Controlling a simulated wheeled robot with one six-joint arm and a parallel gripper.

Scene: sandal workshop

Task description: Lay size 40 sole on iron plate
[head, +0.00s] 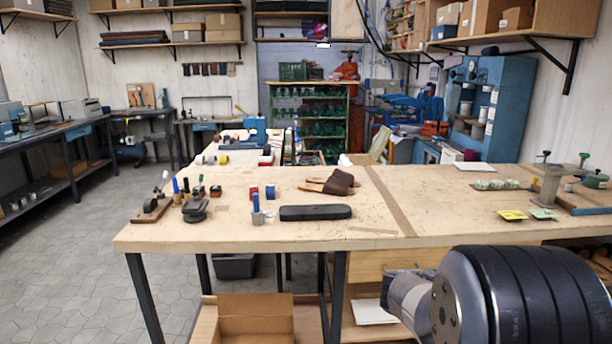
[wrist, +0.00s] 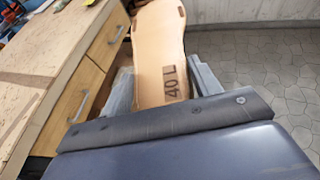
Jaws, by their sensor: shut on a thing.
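The size 40 sole (wrist: 158,45) is a tan, flat sole shape marked "40 L" near its close end. It shows in the wrist view, reaching away from me between the grey fingers of my gripper (wrist: 163,86). My gripper is shut on that end, and the sole's far end runs out of the picture. The sole is beside the bench's drawers, with floor tiles to its right. In the head view the gripper and sole are out of sight. A long dark slab with rounded ends (head: 315,212) lies on the bench; I cannot tell whether it is the iron plate.
The wooden bench (head: 300,237) holds a brown leather piece (head: 338,183), small tools at the left, and yellow and green cards (head: 513,214) at the right. Wooden drawers (wrist: 108,35) are close left of the sole. An open cardboard box (head: 255,318) is under the bench.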

